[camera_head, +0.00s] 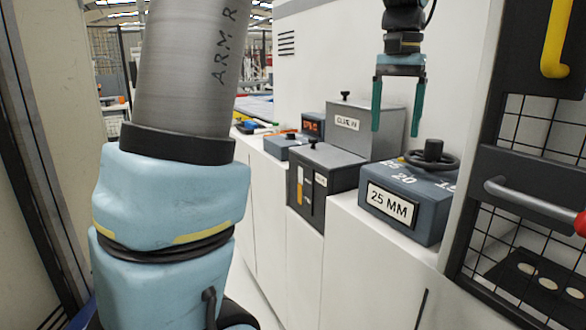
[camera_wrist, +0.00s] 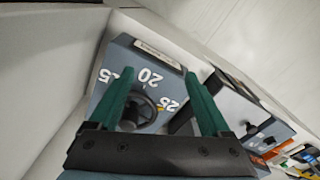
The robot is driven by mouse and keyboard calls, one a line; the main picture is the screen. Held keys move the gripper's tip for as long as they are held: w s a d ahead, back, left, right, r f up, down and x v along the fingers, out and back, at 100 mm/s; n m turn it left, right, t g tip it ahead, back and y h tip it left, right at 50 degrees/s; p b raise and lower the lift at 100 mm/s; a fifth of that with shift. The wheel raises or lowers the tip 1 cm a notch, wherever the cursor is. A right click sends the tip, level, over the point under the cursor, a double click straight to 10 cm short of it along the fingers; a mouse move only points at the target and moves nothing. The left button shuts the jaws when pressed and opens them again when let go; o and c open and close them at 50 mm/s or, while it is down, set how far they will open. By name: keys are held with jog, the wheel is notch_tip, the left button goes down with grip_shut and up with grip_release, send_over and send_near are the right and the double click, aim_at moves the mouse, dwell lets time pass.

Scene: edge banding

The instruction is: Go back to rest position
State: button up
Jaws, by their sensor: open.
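My gripper (camera_head: 398,104) has two green fingers. It is open and empty, pointing down in the air above the machine's stepped white ledge. In the wrist view my gripper (camera_wrist: 168,98) has its fingers spread, with the blue-grey dial box (camera_wrist: 118,62) seen between and beyond them. The dial box (camera_head: 412,218) carries a "25 MM" plate and a black handwheel (camera_head: 432,160) on top. The handwheel also shows in the wrist view (camera_wrist: 138,112). The gripper touches nothing that I can see.
A grey box with a slotted front (camera_head: 322,182) and a labelled grey box (camera_head: 366,130) stand left of the dial box. A smaller blue-grey box (camera_head: 284,146) is farther back. At right is a black mesh door (camera_head: 535,130) with a grey handle (camera_head: 530,198).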

jog(key=w+a+f+n, duration=0.1)
jog(key=a+f+n, duration=0.2)
jog(key=a+f, duration=1.25)
jog(key=s+a+f+n, duration=0.1)
jog(key=s+a+f, duration=0.2)
jog(key=a+f, duration=0.1)
jog(key=s+a+f+n+t, duration=0.1)
jog(key=s+a+f+n, duration=0.1)
jog(key=s+a+f, duration=0.2)
jog(key=a, duration=0.2)
jog(key=shift+a, duration=0.4)
jog(key=shift+c, duration=0.4)
